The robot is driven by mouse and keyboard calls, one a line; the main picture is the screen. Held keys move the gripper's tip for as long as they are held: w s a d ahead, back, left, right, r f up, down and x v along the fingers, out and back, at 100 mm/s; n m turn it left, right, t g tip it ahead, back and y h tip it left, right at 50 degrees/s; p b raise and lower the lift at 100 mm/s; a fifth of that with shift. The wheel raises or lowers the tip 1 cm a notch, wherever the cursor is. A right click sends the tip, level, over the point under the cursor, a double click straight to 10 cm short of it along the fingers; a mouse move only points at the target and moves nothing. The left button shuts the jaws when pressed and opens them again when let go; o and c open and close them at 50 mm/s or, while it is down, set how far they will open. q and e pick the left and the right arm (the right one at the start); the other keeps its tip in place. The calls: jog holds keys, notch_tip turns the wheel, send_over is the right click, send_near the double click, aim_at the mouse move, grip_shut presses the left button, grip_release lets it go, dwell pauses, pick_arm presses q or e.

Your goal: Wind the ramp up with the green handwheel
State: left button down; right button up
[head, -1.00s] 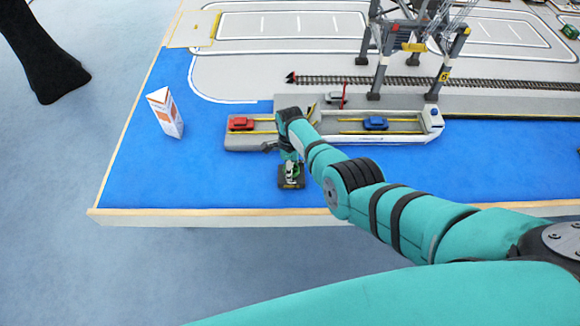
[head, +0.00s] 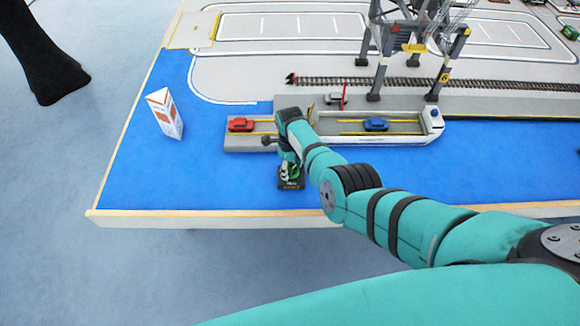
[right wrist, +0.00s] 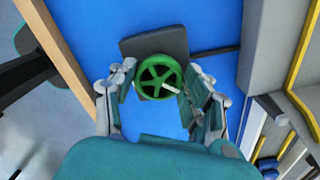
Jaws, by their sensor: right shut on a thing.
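The green handwheel (right wrist: 160,77) stands on a dark square base in the right wrist view, with a pale handle on its rim. In the head view its dark base (head: 291,184) sits on the blue area near the front edge, and the wheel is mostly hidden. My right gripper (right wrist: 165,90) is shut on the handwheel, with a finger at each side of it. In the head view my right gripper (head: 289,166) points down over the base. The ramp cannot be made out clearly; my right arm covers part of the ferry area. My left gripper is out of view.
A red car (head: 241,124) is on a grey deck behind my gripper. A blue car (head: 376,124) is on the white vessel (head: 433,122) at right. An orange-and-white carton (head: 164,114) stands at left. Crane legs (head: 380,75) stand behind. Blue surface at left front is clear.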

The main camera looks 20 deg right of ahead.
aim_at(291, 169)
jog(key=shift+w+d+r, duration=0.1)
jog(key=shift+w+r, duration=0.05)
jog(key=o, duration=1.2)
jog(key=shift+c, duration=0.2)
notch_tip(291, 169, up, 12)
